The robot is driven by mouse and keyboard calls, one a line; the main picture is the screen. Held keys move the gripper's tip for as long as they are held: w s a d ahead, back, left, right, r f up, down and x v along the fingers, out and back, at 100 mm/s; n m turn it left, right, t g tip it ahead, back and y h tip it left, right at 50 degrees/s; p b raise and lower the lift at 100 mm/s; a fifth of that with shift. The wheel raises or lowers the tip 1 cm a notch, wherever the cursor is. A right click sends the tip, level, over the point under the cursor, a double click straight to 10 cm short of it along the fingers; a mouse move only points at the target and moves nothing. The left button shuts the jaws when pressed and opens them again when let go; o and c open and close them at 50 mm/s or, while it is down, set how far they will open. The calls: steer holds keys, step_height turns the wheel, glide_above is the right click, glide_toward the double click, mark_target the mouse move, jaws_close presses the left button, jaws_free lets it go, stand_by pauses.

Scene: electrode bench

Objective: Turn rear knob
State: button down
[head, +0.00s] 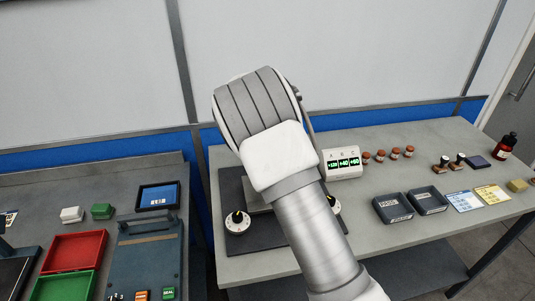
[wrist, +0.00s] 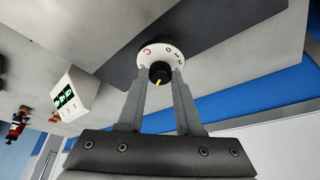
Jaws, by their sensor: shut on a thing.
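In the wrist view a round white dial (wrist: 161,55) with dark and red markings carries a black knob (wrist: 160,70) with a yellow pointer mark. My gripper (wrist: 160,79) has one finger on each side of this black knob and is shut on it. In the head view my arm hides the gripper and the held knob. Two other black knobs on white dials show there, one at the left (head: 237,221) and one partly hidden at the right (head: 334,205).
A white display (head: 342,163) with green readouts under A, B and C stands right of my arm. Dark trays (head: 392,208), cards and several small brown-capped items lie farther right. A red tray (head: 75,252) and a blue-grey device (head: 145,262) are on the left bench.

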stand_by(0.4)
steer(key=c, duration=0.6)
jaws_free()
steer(key=v, duration=1.7)
steer(key=shift+r, duration=0.25)
steer(key=shift+s+d, duration=0.1)
